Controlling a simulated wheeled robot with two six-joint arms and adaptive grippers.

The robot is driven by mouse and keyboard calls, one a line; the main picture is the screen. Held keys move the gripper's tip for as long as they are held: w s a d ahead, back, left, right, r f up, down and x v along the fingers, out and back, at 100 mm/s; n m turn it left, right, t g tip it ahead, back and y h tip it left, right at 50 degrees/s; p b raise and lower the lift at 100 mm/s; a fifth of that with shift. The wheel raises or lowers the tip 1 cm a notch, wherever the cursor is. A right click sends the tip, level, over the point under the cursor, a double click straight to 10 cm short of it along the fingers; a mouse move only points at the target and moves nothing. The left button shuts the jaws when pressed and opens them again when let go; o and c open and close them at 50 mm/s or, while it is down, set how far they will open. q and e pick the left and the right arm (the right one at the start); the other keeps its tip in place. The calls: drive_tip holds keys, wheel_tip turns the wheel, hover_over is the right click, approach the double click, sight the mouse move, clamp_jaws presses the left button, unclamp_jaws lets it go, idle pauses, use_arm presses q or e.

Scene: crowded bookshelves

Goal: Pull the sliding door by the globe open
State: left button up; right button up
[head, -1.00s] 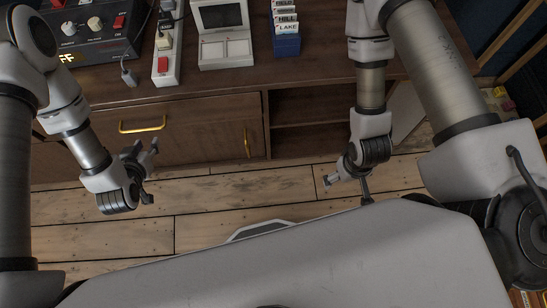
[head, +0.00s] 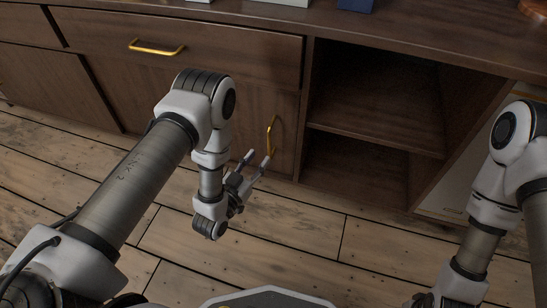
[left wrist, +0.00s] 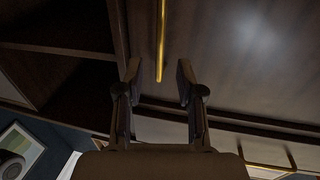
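A brown wooden door panel (head: 284,108) with an upright gold bar handle (head: 271,136) closes the cabinet front left of an open compartment. My left gripper (head: 258,159) is open in front of this handle. In the left wrist view, the gold handle (left wrist: 161,40) reaches down between the two spread fingers (left wrist: 158,70); I cannot tell whether either touches it. My right gripper is low at the right of the head view, mostly cut off by the bottom edge. No globe is clearly visible; only a round brown base (head: 535,8) shows at the top right corner.
A drawer with a horizontal gold handle (head: 157,48) is above the door. The open shelf compartment (head: 372,108) is to its right. A pale panel (head: 450,190) stands farther right. Bare plank floor (head: 290,235) lies in front of the cabinet.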

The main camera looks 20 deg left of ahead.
sight(269, 143)
use_arm(q)
drive_tip(key=b+x, duration=0.3)
drive_tip(key=x, duration=0.4)
drive_tip(key=shift+w+r, duration=0.1)
drive_tip(key=shift+w, duration=0.05)
clamp_jaws()
